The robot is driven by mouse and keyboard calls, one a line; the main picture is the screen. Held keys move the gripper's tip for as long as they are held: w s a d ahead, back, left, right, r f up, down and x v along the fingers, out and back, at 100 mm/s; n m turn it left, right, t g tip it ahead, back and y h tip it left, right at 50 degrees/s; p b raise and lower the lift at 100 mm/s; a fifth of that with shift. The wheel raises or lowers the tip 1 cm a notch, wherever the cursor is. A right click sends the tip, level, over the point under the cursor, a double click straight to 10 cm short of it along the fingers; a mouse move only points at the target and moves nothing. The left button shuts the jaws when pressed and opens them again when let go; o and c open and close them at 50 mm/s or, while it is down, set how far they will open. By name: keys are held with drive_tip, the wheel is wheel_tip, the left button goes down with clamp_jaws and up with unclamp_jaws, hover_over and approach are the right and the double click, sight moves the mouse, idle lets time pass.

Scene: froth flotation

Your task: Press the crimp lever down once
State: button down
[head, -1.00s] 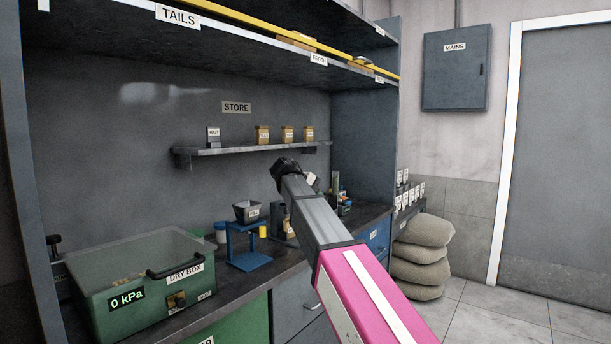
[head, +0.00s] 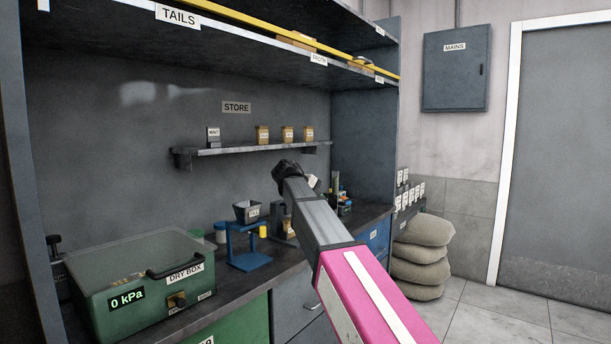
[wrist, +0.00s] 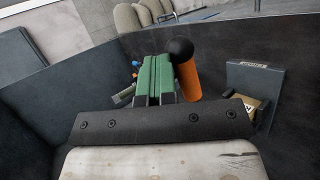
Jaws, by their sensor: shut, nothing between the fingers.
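In the wrist view, my gripper (wrist: 154,62) shows as two green fingers pressed together with only a thin seam between them. Nothing is held. An orange handle with a black ball knob (wrist: 181,48), which looks like the crimp lever (wrist: 189,82), stands just right of the fingers. I cannot tell whether the fingers touch it or how far it is tilted. Its lower part is hidden behind the dark gripper mount. In the head view, my fingers and the lever are hidden by my arm.
A blue stand with a grey hopper (head: 247,211) and a green dry box (head: 185,262) are on the bench (head: 233,288), left of my arm. A shelf (head: 250,149) with small tins runs above. Several sacks (head: 422,232) are stacked on the floor to the right.

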drive_tip(key=shift+s+d+f, duration=0.35)
drive_tip(key=shift+f, duration=0.2)
idle(0.9)
drive_tip(key=shift+r, duration=0.1)
idle(0.3)
drive_tip(key=w+a+r, duration=0.7)
drive_tip(key=a+r, duration=0.1)
drive_tip(key=r, duration=0.4)
drive_tip(key=shift+a+r, duration=0.15)
drive_tip(key=shift+a, duration=0.2)
idle(1.8)
idle(0.4)
drive_tip(key=a+r, duration=0.1)
drive_tip(key=w+r, duration=0.1)
drive_tip(key=w+a+r, duration=0.1)
drive_tip(key=shift+a+r, duration=0.35)
idle(0.7)
